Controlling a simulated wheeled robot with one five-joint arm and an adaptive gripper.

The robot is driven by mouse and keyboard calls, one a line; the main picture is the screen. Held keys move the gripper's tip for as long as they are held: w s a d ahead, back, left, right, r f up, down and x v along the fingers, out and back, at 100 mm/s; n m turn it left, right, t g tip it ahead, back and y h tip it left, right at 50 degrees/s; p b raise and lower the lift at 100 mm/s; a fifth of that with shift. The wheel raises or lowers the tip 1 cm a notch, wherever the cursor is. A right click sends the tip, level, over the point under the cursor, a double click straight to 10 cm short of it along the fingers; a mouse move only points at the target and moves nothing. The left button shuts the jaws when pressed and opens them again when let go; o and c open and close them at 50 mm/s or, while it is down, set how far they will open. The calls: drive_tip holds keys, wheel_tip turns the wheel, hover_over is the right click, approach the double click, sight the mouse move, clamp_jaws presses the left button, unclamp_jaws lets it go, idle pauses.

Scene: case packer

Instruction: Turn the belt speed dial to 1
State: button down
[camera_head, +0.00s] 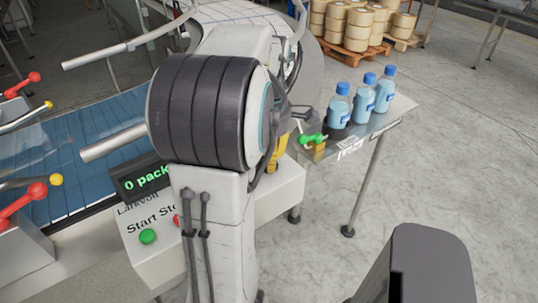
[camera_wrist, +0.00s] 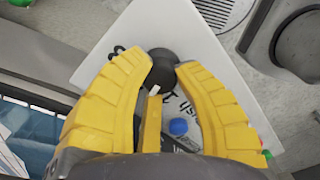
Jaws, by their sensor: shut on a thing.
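The belt speed dial is a dark round knob (camera_wrist: 165,58) on a white panel (camera_wrist: 185,28) in the wrist view. My gripper (camera_wrist: 162,67) has its yellow fingers on either side of the knob, shut on it. Dark printing on the panel is partly covered by the fingers, and I cannot read the dial setting. In the head view my arm hides the dial, and only a little of my yellow gripper (camera_head: 279,152) shows beside the white control box (camera_head: 282,196).
The control box carries a display (camera_head: 143,180) reading "0 pack", a green button (camera_head: 147,236) and a partly hidden red button (camera_head: 177,220). Blue-capped bottles (camera_head: 364,98) stand on a narrow table at right. Levers with red and yellow knobs (camera_head: 37,191) are at left.

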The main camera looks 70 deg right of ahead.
drive_tip(key=n, duration=0.4)
drive_tip(key=shift+f+n, duration=0.1)
drive_tip(key=shift+n, duration=0.2)
drive_tip(key=shift+a+n, duration=0.1)
drive_tip(key=shift+n, duration=1.7)
drive_tip(key=c, duration=0.9)
unclamp_jaws()
drive_tip(key=shift+r, duration=6.05)
